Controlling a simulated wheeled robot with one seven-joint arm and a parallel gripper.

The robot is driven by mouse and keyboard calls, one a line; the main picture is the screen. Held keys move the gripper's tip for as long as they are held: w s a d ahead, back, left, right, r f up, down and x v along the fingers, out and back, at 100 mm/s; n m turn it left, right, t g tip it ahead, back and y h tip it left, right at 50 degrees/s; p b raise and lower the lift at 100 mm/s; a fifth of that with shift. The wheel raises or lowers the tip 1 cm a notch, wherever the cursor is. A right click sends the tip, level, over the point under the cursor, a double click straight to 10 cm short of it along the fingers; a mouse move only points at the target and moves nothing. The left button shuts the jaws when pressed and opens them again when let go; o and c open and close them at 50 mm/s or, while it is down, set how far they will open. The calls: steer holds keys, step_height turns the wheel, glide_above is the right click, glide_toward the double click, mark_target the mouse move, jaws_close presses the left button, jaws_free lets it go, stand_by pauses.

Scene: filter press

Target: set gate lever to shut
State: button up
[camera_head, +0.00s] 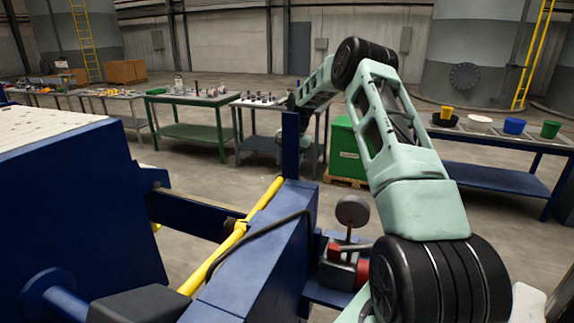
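No part is clearly marked as the gate lever, and I cannot tell its setting. A yellow bar (262,205) runs along the blue press frame (262,262). A small red-and-grey fitting (345,262) with a round grey disc on a stem (352,210) sits right of the frame, beside my arm. My arm rises on the right, bends at the top and reaches away behind the upright blue post (291,145). Pale parts of its far end show beside the post, but its fingers are hidden, so I cannot see whether they hold anything.
A large blue press block (75,225) with a white top fills the left. Behind stand a green bench (190,99), a grey bench with small parts, a green cabinet (347,148) and a blue table (495,178) with coloured buckets. Open concrete floor lies between.

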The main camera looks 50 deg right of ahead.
steer(key=shift+w+a+f+p, duration=0.1)
steer(key=shift+w+f+p, duration=0.15)
steer(key=shift+f, duration=0.65)
steer(key=shift+w+a+f+p, duration=0.1)
steer(key=shift+f+p, duration=0.1)
steer(key=shift+f, duration=0.7)
jaws_close()
steer(key=shift+s+a+r+t+h+b, duration=0.1)
steer(key=shift+a+r+t+h+b, duration=0.25)
steer(key=shift+r, duration=1)
steer(key=shift+s+a+r+t+h+b, duration=0.15)
steer(key=shift+r+h+b, duration=0.4)
steer(key=shift+r, duration=0.8)
steer(key=shift+s+a+r+t+h+b, duration=0.1)
steer(key=shift+a+r+t+h+b, duration=0.25)
steer(key=shift+r, duration=1)
jaws_free()
steer(key=shift+f, duration=0.1)
step_height(320, 180, up, 10)
steer(key=b, duration=0.3)
steer(key=shift+b, duration=0.4)
